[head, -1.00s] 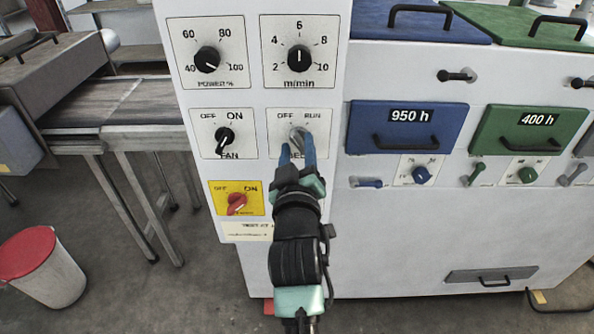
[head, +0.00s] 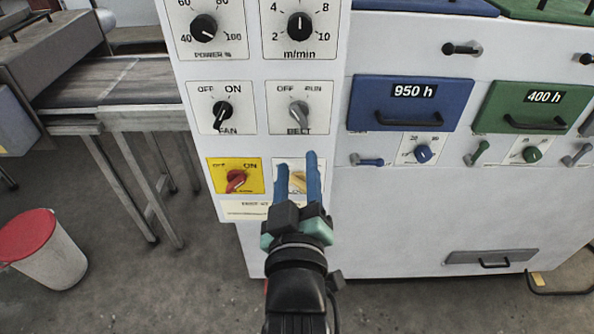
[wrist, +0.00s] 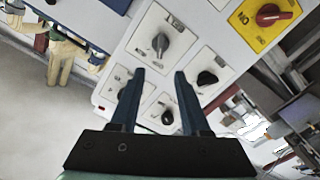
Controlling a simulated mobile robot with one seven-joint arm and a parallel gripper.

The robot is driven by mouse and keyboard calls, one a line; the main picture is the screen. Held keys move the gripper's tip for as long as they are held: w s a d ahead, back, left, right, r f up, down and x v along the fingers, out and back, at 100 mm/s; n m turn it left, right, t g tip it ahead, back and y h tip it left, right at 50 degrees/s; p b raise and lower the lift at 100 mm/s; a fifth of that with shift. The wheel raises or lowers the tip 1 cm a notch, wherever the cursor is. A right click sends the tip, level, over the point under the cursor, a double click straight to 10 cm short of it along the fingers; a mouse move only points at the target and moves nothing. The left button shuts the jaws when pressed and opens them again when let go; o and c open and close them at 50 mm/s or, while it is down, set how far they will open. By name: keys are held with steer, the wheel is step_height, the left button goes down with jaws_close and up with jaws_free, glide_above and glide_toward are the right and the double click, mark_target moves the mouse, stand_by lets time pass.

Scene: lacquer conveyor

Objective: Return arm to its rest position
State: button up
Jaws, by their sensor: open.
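My gripper (head: 297,163) is open and empty in front of the white control panel. Its two blue fingers stand apart, below the grey BELT knob (head: 299,114) in the head view, and partly cover a yellowish knob (head: 298,181). The wrist view also shows my gripper (wrist: 159,74) with nothing between its fingers. There the grey BELT knob (wrist: 160,42) lies beyond the fingertips, apart from them. Which mark the BELT knob points at is hard to tell.
The panel carries a black FAN knob (head: 222,113) and a red knob on a yellow plate (head: 236,181). Blue (head: 411,103) and green (head: 527,107) drawers are at right. A conveyor (head: 110,82) and red-lidded bin (head: 48,262) stand at left. Bare floor lies in front.

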stand_by(0.3)
steer(key=s+r+m+t+p, duration=0.1)
steer(key=s+r+m+t, duration=0.1)
steer(key=r, duration=1.1)
steer(key=s+r+m+t+p, duration=0.1)
steer(key=s+r+t, duration=0.3)
steer(key=r, duration=1)
steer(key=s+r+m+t+p, duration=0.2)
steer(key=s+r+m+t, duration=0.1)
steer(key=r, duration=1.1)
steer(key=shift+s, duration=0.85)
